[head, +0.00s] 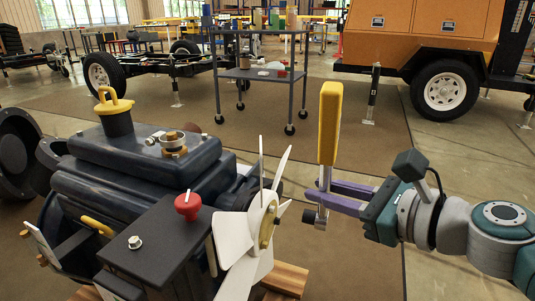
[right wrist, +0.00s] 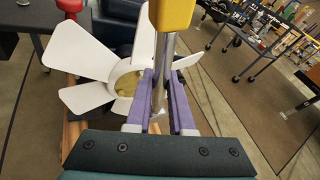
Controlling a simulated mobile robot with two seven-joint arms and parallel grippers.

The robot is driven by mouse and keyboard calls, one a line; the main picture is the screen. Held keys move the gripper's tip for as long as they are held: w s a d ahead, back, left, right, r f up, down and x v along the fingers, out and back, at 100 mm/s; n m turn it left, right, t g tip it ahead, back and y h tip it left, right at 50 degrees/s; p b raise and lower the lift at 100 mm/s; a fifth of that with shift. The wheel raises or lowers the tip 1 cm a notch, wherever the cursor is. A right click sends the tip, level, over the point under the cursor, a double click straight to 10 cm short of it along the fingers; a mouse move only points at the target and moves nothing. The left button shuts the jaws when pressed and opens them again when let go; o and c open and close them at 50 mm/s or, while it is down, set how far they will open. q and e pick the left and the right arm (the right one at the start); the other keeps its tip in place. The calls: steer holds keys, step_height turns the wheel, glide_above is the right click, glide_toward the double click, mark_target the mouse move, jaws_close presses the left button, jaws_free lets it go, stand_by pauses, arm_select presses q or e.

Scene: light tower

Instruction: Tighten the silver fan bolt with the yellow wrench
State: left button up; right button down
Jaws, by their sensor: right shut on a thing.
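The yellow wrench has a thick yellow handle (head: 329,110) pointing up and a metal shaft with a dark socket end (head: 314,217) low down. My right gripper (head: 318,193) is shut on its shaft below the handle. The wrench is upright, right of the white fan (head: 240,240) on the engine front. The right wrist view shows the yellow handle (right wrist: 172,14) and metal shaft between my purple fingers (right wrist: 164,85). The brass-coloured fan hub (head: 267,226) faces right, with a visible gap to the socket. I cannot make out the silver bolt there. My left gripper is out of view.
The dark engine block (head: 140,165) fills the left, with a red knob (head: 187,204) on a black box near the fan. Wooden blocks (head: 287,278) lie below. A grey cart (head: 255,75) and orange machine (head: 425,27) stand behind. Floor right of the fan is clear.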

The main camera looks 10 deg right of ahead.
steer(key=shift+d+f, duration=0.15)
steer(key=shift+f, duration=0.25)
steer(key=shift+r, duration=0.15)
steer(key=w+a, duration=0.1)
steer(key=a, duration=0.1)
steer(key=w+a, duration=0.1)
steer(key=a, duration=0.1)
steer(key=shift+w, duration=0.2)
stand_by(1.1)
steer(key=shift+w+a, duration=0.2)
steer(key=shift+w, duration=0.05)
stand_by(0.3)
